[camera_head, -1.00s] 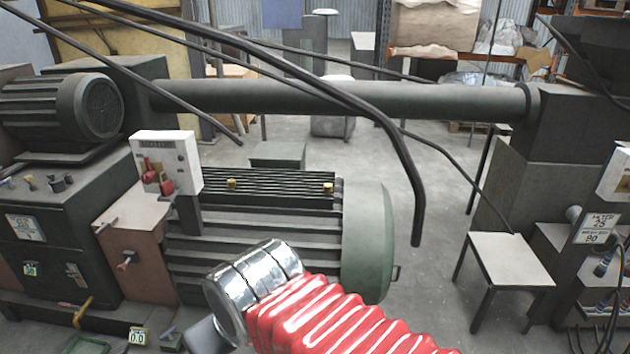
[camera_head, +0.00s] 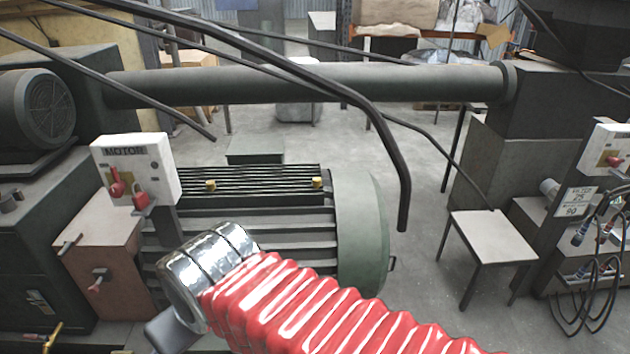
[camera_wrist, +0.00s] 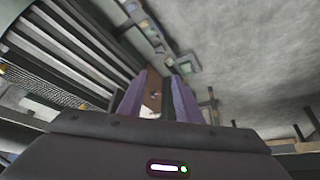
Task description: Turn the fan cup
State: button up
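I take the fan cup (camera_head: 360,230) to be the rounded green end cover on the right end of the big ribbed motor (camera_head: 250,225) in the head view. A small dark handle (camera_head: 392,264) sticks out at its lower right. My arm's chrome joint and red bellows cross in front of the motor's lower part, hiding some of it and the cup's lower edge. In the wrist view my gripper (camera_wrist: 160,88) shows two purple fingers set apart, with no held object visible between them. Ribbed dark bars, apparently the motor's, lie at the left of that view.
A white switch box (camera_head: 137,168) with red switches stands left of the motor. A thick pipe (camera_head: 300,82) and black cables (camera_head: 385,150) cross above. A small table (camera_head: 490,238) stands at right, near a meter panel (camera_head: 575,200). Grey floor is free between cup and table.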

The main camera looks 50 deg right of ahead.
jog(key=shift+o, duration=0.5)
jog(key=shift+o, duration=0.7)
jog(key=shift+w+d, duration=0.1)
jog(key=shift+w, duration=0.05)
jog(key=shift+o, duration=0.4)
jog(key=w+d+r+m+t+h, duration=0.1)
jog(key=w+d+m+t+h, duration=0.1)
jog(key=w+d, duration=1.1)
jog(key=shift+w+t+h, duration=0.3)
jog(key=shift+w+h, duration=0.2)
jog(key=shift+w, duration=0.75)
jog(key=w+d+f+m+t+h, duration=0.15)
jog(key=w+d, duration=0.25)
jog(key=d, duration=0.6)
jog(key=w+d+f+t+h, duration=0.1)
jog(key=w+d+f, duration=0.2)
jog(key=d, duration=0.6)
jog(key=w+d+f+m+t+h, duration=0.15)
jog(key=w+d, duration=0.25)
jog(key=d, duration=0.6)
jog(key=s+d+f+m+t+h, duration=0.1)
jog(key=s+d+f, duration=0.3)
jog(key=d+f, duration=0.3)
jog(key=s+d+f+t+h, duration=0.1)
jog(key=s+d+f, duration=0.4)
jog(key=d, duration=0.5)
jog(key=shift+s+d+f+m+t+h, duration=0.25)
jog(key=shift+d+f+m+t+h, duration=0.2)
jog(key=shift+f, duration=0.45)
